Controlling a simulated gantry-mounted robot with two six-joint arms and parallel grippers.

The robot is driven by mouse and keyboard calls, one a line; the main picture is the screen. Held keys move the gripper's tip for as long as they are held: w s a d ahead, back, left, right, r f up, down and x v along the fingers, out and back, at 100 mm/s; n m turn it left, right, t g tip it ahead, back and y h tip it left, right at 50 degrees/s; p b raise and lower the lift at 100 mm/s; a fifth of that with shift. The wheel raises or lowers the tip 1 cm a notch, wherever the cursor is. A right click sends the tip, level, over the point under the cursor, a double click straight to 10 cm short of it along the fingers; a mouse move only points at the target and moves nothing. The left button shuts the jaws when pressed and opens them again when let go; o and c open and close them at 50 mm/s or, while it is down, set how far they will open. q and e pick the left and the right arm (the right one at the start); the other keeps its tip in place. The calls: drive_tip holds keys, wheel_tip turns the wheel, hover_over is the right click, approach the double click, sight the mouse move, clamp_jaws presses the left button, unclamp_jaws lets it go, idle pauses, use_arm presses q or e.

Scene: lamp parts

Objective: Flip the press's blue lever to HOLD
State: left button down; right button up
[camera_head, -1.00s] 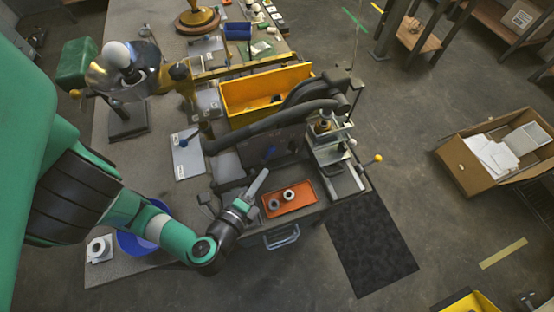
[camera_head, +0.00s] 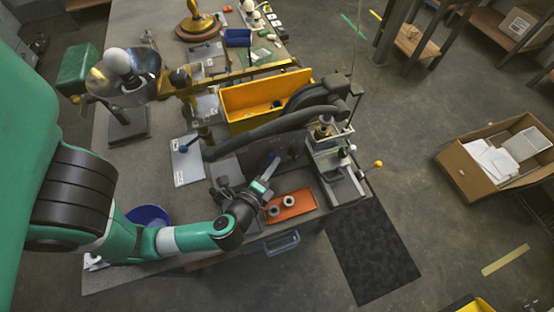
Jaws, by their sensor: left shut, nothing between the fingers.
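The press (camera_head: 332,150) stands at the bench's right end, with a metal frame and a yellow ball handle (camera_head: 378,164). A small blue lever (camera_head: 270,157) shows on the dark panel left of the press. Its markings are too small to read, so I cannot tell its setting. My left gripper (camera_head: 272,166) is shut and empty, its tips pointing up at the blue lever and very close to it. I cannot tell whether they touch. My right gripper is not in view.
An orange tray (camera_head: 302,205) with two small rings lies just right of my gripper. A thick dark hose (camera_head: 255,134) arches above the panel, before a yellow bin (camera_head: 247,106). A blue bowl (camera_head: 150,214) sits behind my left forearm. A blue-knobbed plate (camera_head: 187,164) lies left.

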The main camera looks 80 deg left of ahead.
use_arm(q)
drive_tip(key=shift+x, duration=1.3)
